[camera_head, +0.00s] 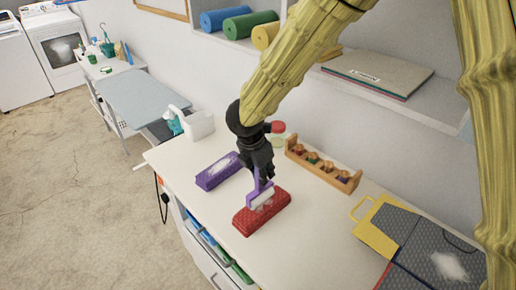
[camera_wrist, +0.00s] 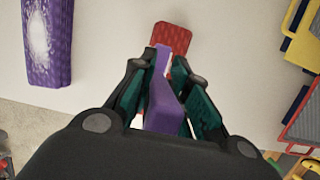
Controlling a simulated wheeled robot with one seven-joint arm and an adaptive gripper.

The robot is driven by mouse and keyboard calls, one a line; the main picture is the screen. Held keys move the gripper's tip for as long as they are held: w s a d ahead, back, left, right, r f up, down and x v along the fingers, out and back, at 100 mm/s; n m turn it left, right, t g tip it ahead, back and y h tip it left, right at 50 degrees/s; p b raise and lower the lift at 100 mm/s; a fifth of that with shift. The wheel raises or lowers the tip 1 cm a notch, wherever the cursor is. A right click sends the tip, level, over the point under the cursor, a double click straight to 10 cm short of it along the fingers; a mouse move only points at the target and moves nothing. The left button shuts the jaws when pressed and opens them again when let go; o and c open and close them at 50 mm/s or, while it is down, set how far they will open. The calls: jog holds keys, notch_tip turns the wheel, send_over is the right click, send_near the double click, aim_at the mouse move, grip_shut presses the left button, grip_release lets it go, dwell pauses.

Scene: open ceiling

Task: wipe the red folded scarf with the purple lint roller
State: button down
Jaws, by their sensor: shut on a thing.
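The red folded scarf (camera_head: 262,213) lies on the white counter below my gripper. It also shows at the top of the wrist view (camera_wrist: 172,36), partly hidden behind the roller and fingers. My gripper (camera_head: 262,178) points down and is shut on the purple handle of the lint roller (camera_head: 253,195). The roller's pale head is at the scarf's upper edge in the head view; I cannot tell whether it touches. In the wrist view the purple handle (camera_wrist: 165,100) sits between the two fingers.
A purple folded cloth with a white patch (camera_head: 218,171) lies left of the scarf. A wooden rack (camera_head: 322,168) stands behind. A grey and yellow folded item (camera_head: 385,222) lies right. A white jug (camera_head: 198,125) is at the back left.

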jog(key=shift+w+a+r+p, duration=0.1)
jog(key=shift+w+r+p, duration=0.15)
jog(key=shift+r+p, duration=0.1)
jog(key=p+v, duration=0.2)
jog(key=v, duration=0.1)
jog(key=w+v, duration=0.1)
jog(key=v, duration=0.1)
jog(key=shift+d+r+p, duration=0.25)
jog(key=shift+d+p, duration=0.05)
jog(key=shift+p, duration=0.1)
jog(key=shift+s+d+r+p, duration=0.15)
jog(key=shift+r+p, duration=0.45)
jog(key=shift+r, duration=0.45)
